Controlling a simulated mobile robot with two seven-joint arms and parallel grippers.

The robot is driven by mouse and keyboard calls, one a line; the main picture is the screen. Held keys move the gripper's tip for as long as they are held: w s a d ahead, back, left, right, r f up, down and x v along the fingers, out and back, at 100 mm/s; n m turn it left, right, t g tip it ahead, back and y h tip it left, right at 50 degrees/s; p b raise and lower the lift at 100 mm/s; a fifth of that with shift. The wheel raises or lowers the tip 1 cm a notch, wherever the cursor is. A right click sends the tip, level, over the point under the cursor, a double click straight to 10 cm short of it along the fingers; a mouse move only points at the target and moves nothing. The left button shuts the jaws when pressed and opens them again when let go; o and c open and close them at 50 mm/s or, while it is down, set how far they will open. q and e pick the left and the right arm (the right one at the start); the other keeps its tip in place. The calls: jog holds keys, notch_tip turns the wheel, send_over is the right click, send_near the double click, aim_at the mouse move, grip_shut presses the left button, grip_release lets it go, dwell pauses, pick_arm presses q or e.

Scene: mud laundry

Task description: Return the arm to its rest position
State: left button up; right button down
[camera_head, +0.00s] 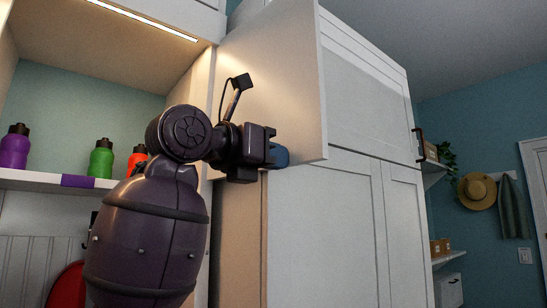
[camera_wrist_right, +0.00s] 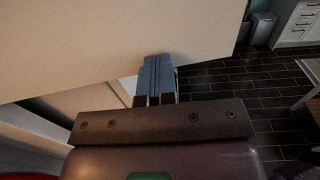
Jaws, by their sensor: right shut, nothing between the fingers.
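My right arm rises in the middle of the head view. Its right gripper (camera_head: 279,155) points to the right, in front of the lower edge of an open cabinet door (camera_head: 272,75). In the right wrist view the gripper's two blue-grey fingers (camera_wrist_right: 157,72) are closed together with nothing between them. The pale door panel (camera_wrist_right: 90,45) fills the upper left of that view, close beyond the fingertips. I cannot tell whether the fingers touch the panel. My left gripper is not in view.
Purple, green (camera_head: 101,158) and orange bottles stand on a shelf (camera_head: 30,181) at left. A tall white cabinet (camera_head: 325,235) stands right of my arm. A straw hat (camera_head: 477,191) hangs on the far wall. Dark tiled floor (camera_wrist_right: 240,88) is open at right in the wrist view.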

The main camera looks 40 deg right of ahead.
jog(key=a, duration=0.7)
jog(key=shift+a+b, duration=0.2)
jog(key=shift+b, duration=0.15)
